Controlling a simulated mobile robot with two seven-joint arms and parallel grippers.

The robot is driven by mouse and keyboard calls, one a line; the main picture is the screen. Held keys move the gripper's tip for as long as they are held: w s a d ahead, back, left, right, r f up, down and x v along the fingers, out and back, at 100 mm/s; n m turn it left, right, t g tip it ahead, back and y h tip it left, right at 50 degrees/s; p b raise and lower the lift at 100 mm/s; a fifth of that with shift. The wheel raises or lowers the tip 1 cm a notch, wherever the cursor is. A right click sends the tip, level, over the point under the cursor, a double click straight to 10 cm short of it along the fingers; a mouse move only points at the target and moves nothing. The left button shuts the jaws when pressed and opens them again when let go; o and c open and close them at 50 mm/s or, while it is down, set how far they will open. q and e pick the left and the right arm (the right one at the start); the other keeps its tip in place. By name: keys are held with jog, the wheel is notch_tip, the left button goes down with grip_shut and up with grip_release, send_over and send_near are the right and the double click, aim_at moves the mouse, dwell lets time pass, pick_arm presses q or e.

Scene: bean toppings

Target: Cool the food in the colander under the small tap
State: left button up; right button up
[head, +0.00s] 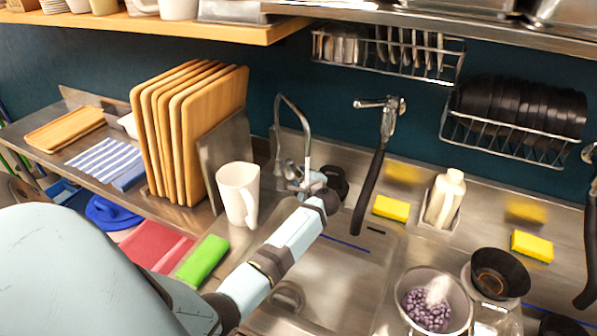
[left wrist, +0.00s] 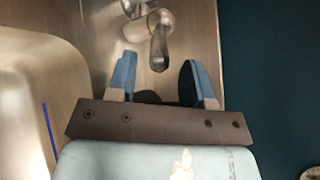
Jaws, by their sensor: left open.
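The small tap (head: 308,140), with a thin curved silver spout, stands behind the sink near the white mug. My left gripper (head: 318,183) is at the base of this tap and hides part of it in the head view. In the left wrist view my left gripper (left wrist: 158,62) is open and empty. A metal tap lever (left wrist: 159,48) lies ahead of it, roughly between the fingertips; contact cannot be told. The colander (head: 464,297) at the lower right holds purple beans (head: 428,312), with a whitish blur above them. My right gripper is not in view.
A white mug (head: 236,192) and upright wooden boards (head: 190,130) stand left of the tap. A black-handled sprayer (head: 371,185) hangs right of it. Yellow sponges (head: 391,208), a bottle (head: 445,200) and a dark bowl (head: 500,272) line the right. The sink (head: 350,275) has open room.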

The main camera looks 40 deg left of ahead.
aim_at(294, 168)
pick_arm(q)
jog(key=shift+x, duration=1.9)
